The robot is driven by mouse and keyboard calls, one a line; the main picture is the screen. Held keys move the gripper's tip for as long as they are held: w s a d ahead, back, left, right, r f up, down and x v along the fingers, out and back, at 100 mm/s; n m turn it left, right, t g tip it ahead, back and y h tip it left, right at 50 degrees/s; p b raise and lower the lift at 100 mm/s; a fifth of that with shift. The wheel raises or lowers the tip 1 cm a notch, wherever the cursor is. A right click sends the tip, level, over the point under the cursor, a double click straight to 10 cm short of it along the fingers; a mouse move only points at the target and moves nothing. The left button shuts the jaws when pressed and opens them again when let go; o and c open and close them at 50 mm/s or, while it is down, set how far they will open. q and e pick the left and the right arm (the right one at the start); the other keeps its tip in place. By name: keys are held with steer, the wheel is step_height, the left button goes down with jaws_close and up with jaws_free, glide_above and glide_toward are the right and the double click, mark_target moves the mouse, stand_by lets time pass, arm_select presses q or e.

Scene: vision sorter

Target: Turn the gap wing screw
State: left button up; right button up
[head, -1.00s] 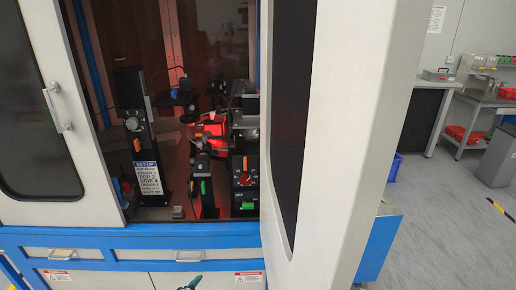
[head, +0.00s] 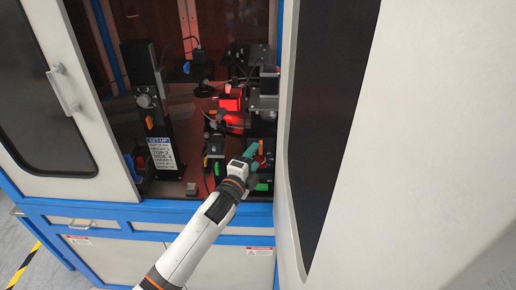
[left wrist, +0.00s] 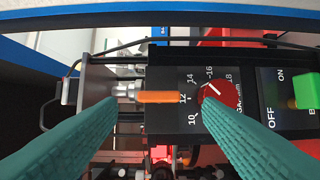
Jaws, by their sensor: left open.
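The black gap panel (left wrist: 165,122) fills the middle of the left wrist view, with a scale of numbers. A flat orange wing (left wrist: 160,97), apparently the gap wing screw, lies on it beside a silver shaft (left wrist: 125,90). A round red dial (left wrist: 220,97) with a white mark is to its right, partly hidden by a finger. My left gripper (left wrist: 160,103) is open, its teal fingers on either side of the orange wing, with no contact visible. In the head view the left gripper (head: 254,157) is inside the cabinet and hides much of the panel. My right gripper is not in view.
The open white door (head: 345,130) stands close to the right of my left arm. The blue cabinet sill (head: 110,207) runs below the arm. A setup card (head: 161,153) is on the black column at left. A green switch (left wrist: 306,91) is right of the dial.

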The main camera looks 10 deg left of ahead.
mark_target(261, 147)
arm_select(q)
steer(key=shift+w+d, duration=0.15)
steer(key=shift+w, duration=0.7)
steer(key=shift+w+d, duration=0.15)
steer(key=shift+w, duration=0.65)
steer(key=shift+c, duration=0.3)
steer(key=c, duration=0.9)
